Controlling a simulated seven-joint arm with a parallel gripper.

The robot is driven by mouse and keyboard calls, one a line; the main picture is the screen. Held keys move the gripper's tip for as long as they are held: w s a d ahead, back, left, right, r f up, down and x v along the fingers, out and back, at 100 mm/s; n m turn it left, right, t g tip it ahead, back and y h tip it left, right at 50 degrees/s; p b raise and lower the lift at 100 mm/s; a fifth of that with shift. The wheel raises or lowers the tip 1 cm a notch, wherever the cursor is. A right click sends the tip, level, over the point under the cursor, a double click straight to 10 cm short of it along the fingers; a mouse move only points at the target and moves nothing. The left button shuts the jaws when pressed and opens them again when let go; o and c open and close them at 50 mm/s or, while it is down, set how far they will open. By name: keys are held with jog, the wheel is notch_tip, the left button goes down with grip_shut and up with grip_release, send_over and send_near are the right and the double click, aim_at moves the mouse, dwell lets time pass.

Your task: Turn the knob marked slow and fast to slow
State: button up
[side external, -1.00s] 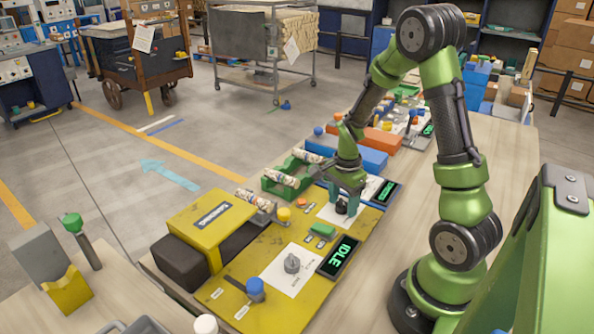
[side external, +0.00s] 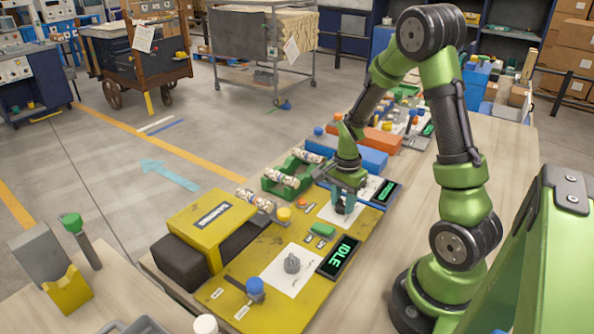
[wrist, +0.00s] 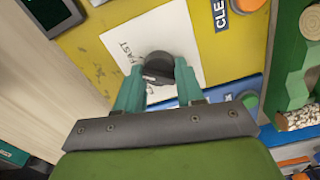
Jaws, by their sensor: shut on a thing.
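The black knob (wrist: 155,66) stands on a white card (wrist: 188,30) on the yellow panel, in the wrist view. The word FAST shows on the card left of the knob; other lettering is partly hidden by my fingers. My gripper (wrist: 158,78) is shut on this knob, one teal finger on each side of it. I cannot read the knob's setting. In the side view my gripper (side external: 345,205) is down at the card at the panel's far end, and its fingers mostly hide the knob.
A second, grey knob (side external: 292,263) sits on another white card nearer the camera. An IDLE display (side external: 342,257), a green button (side external: 322,230), an orange button (side external: 302,203) and a blue-topped lever (side external: 255,288) are on the panel. A green rack (side external: 287,183) holds patterned rolls beside it.

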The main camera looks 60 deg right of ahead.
aim_at(342, 201)
jog(key=n, duration=0.4)
jog(key=shift+w, duration=0.1)
jog(key=n, duration=0.8)
jog(key=shift+n, duration=0.3)
jog(key=shift+w+a+n, duration=0.1)
jog(key=shift+n, duration=1.8)
jog(key=o, duration=1)
jog(key=shift+o, duration=0.2)
jog(key=shift+r, duration=0.15)
notch_tip(342, 201, up, 17)
jog(key=shift+f, duration=0.2)
